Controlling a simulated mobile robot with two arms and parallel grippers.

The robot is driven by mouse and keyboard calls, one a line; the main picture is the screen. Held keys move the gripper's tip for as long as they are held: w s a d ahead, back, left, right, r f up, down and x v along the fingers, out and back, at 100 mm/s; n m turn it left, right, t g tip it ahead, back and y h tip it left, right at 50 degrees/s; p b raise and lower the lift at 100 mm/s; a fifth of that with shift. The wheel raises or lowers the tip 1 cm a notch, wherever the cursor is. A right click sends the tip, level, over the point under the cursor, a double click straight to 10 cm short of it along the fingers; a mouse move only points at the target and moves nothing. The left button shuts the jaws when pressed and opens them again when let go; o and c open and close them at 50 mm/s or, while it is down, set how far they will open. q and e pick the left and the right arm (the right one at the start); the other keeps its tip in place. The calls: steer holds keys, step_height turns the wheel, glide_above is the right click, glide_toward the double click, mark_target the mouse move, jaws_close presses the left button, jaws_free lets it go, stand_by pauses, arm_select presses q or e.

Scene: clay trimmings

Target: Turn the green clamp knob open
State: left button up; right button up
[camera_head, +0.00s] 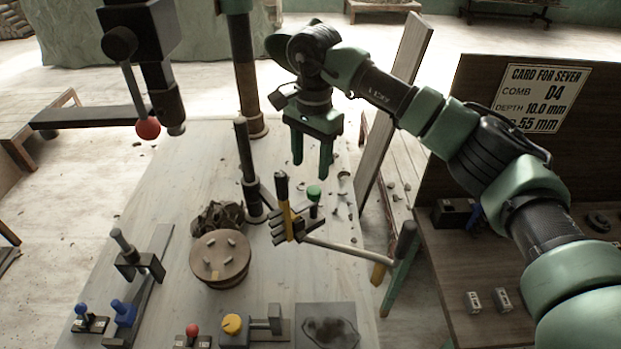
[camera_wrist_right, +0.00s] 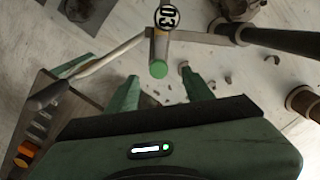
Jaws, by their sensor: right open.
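The green clamp knob (camera_head: 314,192) is a small round cap on top of a dark post, near the middle of the table. In the right wrist view the green knob (camera_wrist_right: 158,69) shows between my fingers, on the end of a grey post. My right gripper (camera_head: 311,170) points down above the knob, open and empty, with a finger to each side of it in the picture. The gripper (camera_wrist_right: 160,85) seems apart from the knob; the exact height gap is hard to tell. My left gripper is in neither view.
A long bar (camera_head: 340,246) runs right from the clamp. A dark column (camera_head: 244,160) rises at left. A round wooden disc (camera_head: 220,258) lies front left. A side bench with a sign (camera_head: 541,98) stands right.

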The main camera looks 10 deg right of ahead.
mark_target(314, 190)
steer(key=shift+w+d, duration=0.25)
steer(key=shift+d, duration=0.25)
step_height(314, 190, down, 7)
steer(key=shift+s+r+p, duration=0.1)
steer(key=shift+r+p, duration=0.05)
steer(key=shift+p, duration=1.05)
steer(key=shift+a+f, duration=0.1)
steer(key=shift+f, duration=0.3)
jaws_close()
